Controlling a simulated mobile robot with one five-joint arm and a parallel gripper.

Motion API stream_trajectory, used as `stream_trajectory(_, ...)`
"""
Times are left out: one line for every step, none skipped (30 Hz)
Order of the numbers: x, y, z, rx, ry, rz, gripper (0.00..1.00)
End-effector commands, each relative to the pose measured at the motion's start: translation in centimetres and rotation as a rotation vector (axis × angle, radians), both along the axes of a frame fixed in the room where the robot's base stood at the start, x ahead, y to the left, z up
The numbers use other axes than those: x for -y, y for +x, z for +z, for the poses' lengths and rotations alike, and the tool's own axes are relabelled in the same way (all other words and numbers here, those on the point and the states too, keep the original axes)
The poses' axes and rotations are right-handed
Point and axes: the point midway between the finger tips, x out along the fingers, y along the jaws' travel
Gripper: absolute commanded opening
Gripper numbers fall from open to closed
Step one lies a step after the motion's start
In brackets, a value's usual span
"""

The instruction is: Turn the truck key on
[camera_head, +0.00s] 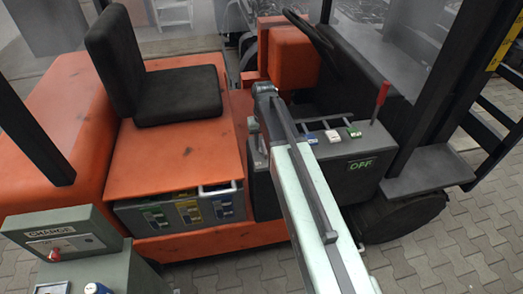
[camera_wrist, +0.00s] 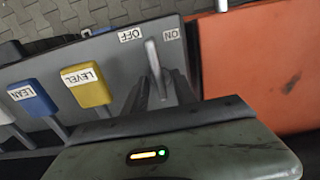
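The truck key is a slim grey upright lever (camera_wrist: 155,62) on the grey control panel in the wrist view. Its tip lies between the OFF label (camera_wrist: 130,35) and the ON label (camera_wrist: 171,35). My gripper (camera_wrist: 160,98) is close to the key; dark finger-like shapes flank the key's lower part. The grey-green housing in front hides the base, so I cannot tell whether the fingers touch it. In the head view my arm reaches over the truck's side console (camera_head: 330,185), and the key is hidden. The console display (camera_head: 361,163) reads OFF in green.
Beside the key stand a yellow LEVEL lever (camera_wrist: 87,86) and a blue LEAN lever (camera_wrist: 33,98). A red-handled lever (camera_head: 382,95) rises from the console. The black seat (camera_head: 165,80) is left, and a CHARGE box (camera_head: 62,240) is front left.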

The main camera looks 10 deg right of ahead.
Motion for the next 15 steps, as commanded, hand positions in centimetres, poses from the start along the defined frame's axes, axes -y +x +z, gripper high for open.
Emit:
stream_trajectory(-0.02,-0.01,-0.12,0.0,0.0,0.0,0.33)
stream_trajectory(-0.02,-0.01,-0.05,0.0,0.0,0.0,0.33)
stream_trajectory(-0.03,-0.01,0.03,0.0,0.0,0.0,0.33)
stream_trajectory(-0.04,-0.01,0.06,0.0,0.0,0.001,0.33)
stream_trajectory(-0.04,-0.01,0.07,0.0,0.0,0.001,0.33)
stream_trajectory(-0.05,-0.01,0.07,0.0,0.0,0.001,0.33)
stream_trajectory(-0.05,-0.01,0.07,0.0,0.0,0.001,0.24)
stream_trajectory(-0.05,-0.01,0.07,0.0,0.0,0.001,0.16)
stream_trajectory(-0.06,-0.01,0.08,0.0,0.0,0.001,0.05)
stream_trajectory(-0.06,-0.01,0.08,0.0,0.0,0.001,0.0)
stream_trajectory(-0.07,-0.01,0.08,0.0,0.0,0.001,0.0)
stream_trajectory(-0.07,0.0,0.07,0.0,0.0,0.001,0.0)
stream_trajectory(-0.08,0.0,0.07,0.0,0.0,0.001,0.0)
stream_trajectory(-0.84,-0.01,0.07,0.0,0.0,0.006,0.0)
stream_trajectory(-0.59,0.0,0.07,0.0,0.001,0.003,0.0)
